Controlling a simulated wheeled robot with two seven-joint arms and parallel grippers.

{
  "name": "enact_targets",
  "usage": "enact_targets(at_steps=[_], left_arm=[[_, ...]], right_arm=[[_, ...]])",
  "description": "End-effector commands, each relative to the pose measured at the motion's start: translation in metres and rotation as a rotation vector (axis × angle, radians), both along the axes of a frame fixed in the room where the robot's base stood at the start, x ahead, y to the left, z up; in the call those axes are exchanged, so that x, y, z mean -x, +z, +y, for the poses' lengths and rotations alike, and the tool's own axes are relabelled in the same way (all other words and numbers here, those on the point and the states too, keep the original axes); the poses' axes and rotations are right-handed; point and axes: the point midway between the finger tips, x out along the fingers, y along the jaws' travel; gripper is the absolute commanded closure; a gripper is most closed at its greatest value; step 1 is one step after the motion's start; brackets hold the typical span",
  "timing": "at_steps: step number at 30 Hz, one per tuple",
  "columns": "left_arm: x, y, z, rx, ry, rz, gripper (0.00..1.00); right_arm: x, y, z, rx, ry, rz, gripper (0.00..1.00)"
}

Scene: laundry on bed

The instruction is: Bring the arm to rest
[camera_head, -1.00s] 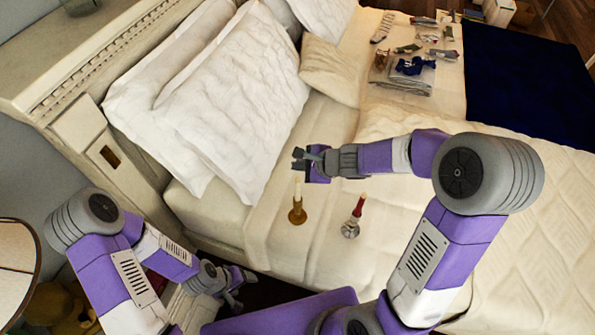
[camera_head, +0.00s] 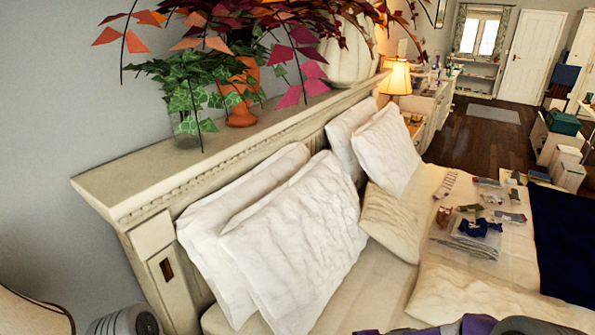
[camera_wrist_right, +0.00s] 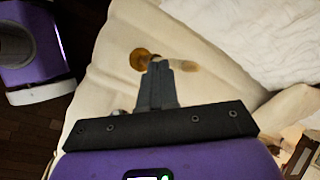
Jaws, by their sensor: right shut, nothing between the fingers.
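My right gripper (camera_wrist_right: 160,68) is shut with nothing between its fingers, above the bed in the right wrist view. Just past its fingertips stands a brass candlestick base (camera_wrist_right: 139,59) on the cream bedding, partly hidden by the fingers. A pale candle-like tip shows to the right of the fingertips. A small silvery object (camera_wrist_right: 120,113) is mostly hidden at the left of the fingers. In the head view only purple and grey parts of my right arm show at the bottom edge. My left gripper is out of view.
White pillows (camera_head: 295,240) lean on the headboard (camera_head: 150,190), which carries leafy plants (camera_head: 190,95) and a white vase (camera_head: 348,50). Folded clothes (camera_head: 465,240) and small items lie on the bed near a dark blue blanket (camera_head: 565,240). A lit lamp (camera_head: 397,77) stands behind.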

Motion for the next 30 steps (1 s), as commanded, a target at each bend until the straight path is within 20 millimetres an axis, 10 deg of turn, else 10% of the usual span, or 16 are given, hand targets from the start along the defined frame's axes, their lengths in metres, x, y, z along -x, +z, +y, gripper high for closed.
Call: enact_targets(at_steps=[6, 15, 30], left_arm=[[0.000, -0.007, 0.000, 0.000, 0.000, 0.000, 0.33], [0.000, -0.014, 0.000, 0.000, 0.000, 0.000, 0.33], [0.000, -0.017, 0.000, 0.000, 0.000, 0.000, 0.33]], right_arm=[[0.063, -0.097, -0.004, 0.234, 0.381, 0.096, 1.00], [0.131, -0.176, 0.017, 0.335, 0.910, 0.016, 1.00], [0.162, -0.198, 0.046, 0.296, 1.147, -0.122, 1.00]])
